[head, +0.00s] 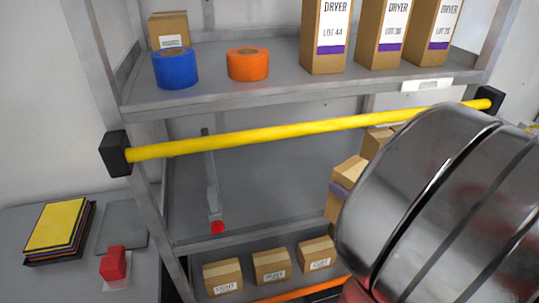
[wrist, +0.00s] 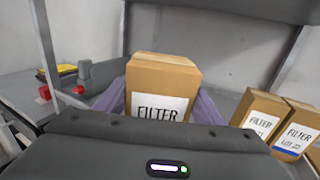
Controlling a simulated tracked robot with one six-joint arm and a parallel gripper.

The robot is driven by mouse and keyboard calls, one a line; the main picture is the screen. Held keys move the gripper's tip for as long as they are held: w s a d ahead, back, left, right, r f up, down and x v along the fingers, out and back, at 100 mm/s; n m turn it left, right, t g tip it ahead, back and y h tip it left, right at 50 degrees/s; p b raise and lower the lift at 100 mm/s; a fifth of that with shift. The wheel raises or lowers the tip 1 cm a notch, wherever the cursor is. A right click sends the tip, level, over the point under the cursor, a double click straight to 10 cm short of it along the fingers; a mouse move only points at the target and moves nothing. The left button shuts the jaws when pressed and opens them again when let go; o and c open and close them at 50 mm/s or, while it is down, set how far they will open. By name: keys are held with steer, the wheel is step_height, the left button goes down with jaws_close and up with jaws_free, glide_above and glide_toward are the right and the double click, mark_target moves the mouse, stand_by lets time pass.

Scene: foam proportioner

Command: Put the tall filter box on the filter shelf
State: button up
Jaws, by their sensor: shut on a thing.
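My gripper (wrist: 160,108) is shut on a brown cardboard box labelled FILTER (wrist: 165,75), with a lavender finger on each side of it. In the head view the held box (head: 348,169) shows at the edge of my arm, which hides most of it. It is over the grey middle shelf (head: 270,180), behind and below the yellow bar. I cannot tell whether its base touches the shelf. Two other FILTER boxes (wrist: 257,114) (wrist: 296,130) stand to its right in the wrist view. A box (head: 377,141) shows behind the held one in the head view.
A yellow bar (head: 250,137) crosses the front of the rack above the middle shelf. A grey strip with a red end (head: 217,227) lies on the shelf's left part. Dryer boxes (head: 326,35) and tape rolls (head: 175,68) stand above. Small boxes (head: 271,266) stand below.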

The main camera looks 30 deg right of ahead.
steer(key=shift+w, duration=0.35)
steer(key=w+d+f, duration=0.1)
steer(key=w+d, duration=0.1)
steer(key=w, duration=0.7)
steer(key=w+d+f, duration=0.2)
steer(key=w+d, duration=0.1)
steer(key=w, duration=0.6)
steer(key=shift+w+d, duration=0.15)
steer(key=shift+w, duration=0.2)
